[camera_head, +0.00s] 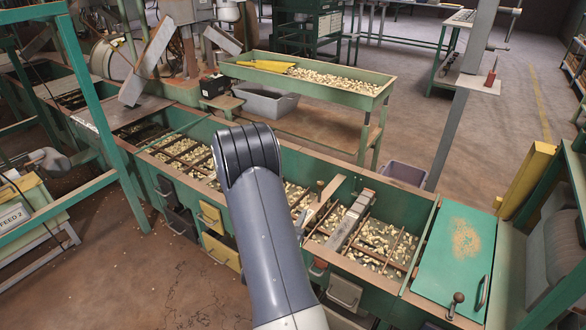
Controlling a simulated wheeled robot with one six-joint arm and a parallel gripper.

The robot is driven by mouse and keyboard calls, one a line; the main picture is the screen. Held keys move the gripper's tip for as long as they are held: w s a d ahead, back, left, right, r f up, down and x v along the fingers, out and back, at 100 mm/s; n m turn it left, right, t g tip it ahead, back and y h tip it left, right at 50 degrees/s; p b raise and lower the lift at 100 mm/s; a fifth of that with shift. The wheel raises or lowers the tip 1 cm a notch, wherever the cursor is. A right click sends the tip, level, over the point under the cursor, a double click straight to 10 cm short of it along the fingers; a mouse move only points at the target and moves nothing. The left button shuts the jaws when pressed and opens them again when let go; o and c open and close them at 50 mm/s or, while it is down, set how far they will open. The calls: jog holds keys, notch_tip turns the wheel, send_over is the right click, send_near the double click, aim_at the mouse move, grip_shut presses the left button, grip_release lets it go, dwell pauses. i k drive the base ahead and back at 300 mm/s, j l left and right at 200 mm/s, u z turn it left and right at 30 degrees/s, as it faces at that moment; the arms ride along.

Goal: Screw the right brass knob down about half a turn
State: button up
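A small dark brownish knob on a short stem (458,298) stands at the front right of the hopper bench, beside a green lid. Another small dark knob (320,186) stands on the bench near a pale wooden board, left of the first. Both are too small to tell how far they are screwed down or whether they are brass. My grey arm rises from the bottom centre and bends over the hoppers at its dark joint. My gripper is not visible; the arm may hide it. Nothing of mine shows touching either knob.
The long green hopper bench (420,247) has compartments of nuts. A green lid with a handle (455,270) covers its right end. A grey post (462,110) and yellow block (527,178) stand behind it. A raised tray of nuts (372,98) stands farther back.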

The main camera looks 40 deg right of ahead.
aim_at(320, 184)
jog(key=i+j+z, duration=0.1)
jog(key=i+z, duration=0.35)
jog(key=i+j+z, duration=0.25)
jog(key=i+z, duration=0.15)
jog(key=i, duration=0.05)
